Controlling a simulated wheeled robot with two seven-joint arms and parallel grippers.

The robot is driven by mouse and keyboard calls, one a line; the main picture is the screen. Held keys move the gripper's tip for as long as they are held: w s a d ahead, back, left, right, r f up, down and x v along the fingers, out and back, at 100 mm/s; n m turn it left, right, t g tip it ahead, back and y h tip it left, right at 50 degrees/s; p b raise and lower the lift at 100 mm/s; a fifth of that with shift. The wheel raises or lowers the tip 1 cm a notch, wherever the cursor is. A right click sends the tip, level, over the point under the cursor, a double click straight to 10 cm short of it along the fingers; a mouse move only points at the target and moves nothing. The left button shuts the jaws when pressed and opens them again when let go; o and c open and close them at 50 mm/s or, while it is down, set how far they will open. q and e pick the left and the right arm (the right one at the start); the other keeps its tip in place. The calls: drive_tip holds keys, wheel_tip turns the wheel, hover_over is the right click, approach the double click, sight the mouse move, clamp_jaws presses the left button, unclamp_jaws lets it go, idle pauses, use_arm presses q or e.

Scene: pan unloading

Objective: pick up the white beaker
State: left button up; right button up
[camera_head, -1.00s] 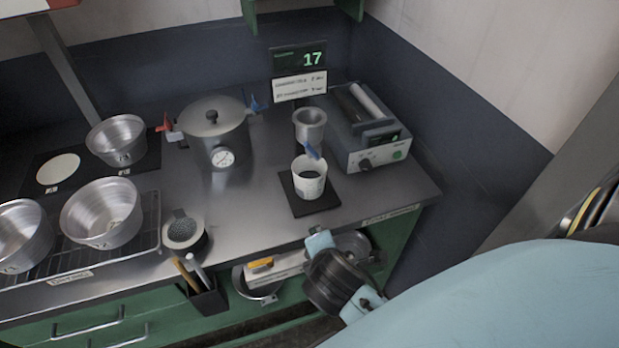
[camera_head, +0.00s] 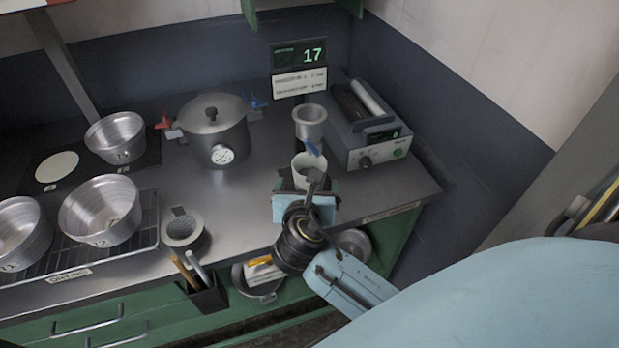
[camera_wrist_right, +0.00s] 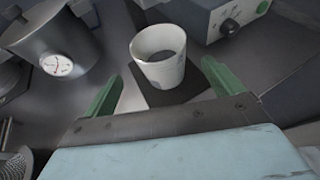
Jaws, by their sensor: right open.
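The white beaker (camera_head: 309,166) stands upright on a dark square mat near the front right of the steel counter. My right gripper (camera_head: 307,183) is just in front of it and hides its lower part in the head view. In the right wrist view the beaker (camera_wrist_right: 159,55) shows dark contents and stands beyond the green fingertips of my right gripper (camera_wrist_right: 157,82). The two fingers are wide apart, to the left and right of the beaker's near side, with nothing held between them. My left gripper is in neither view.
A lidded pot with a gauge (camera_head: 213,132) stands to the left. A grey metal cup (camera_head: 310,123) is held just behind the beaker. A control box (camera_head: 365,150) is at the right. A strainer (camera_head: 182,230) and metal pans (camera_head: 101,210) are left. Bare counter lies between pot and beaker.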

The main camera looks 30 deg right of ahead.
sight(302, 164)
drive_tip(key=shift+r+x, duration=0.15)
drive_tip(key=shift+x, duration=1.35)
drive_tip(key=shift+r+x, duration=0.2)
drive_tip(key=shift+x, duration=1.3)
drive_tip(key=shift+d, duration=0.15)
drive_tip(key=c, duration=1.1)
drive_tip(key=shift+r, duration=0.1)
drive_tip(key=shift+c, duration=0.2)
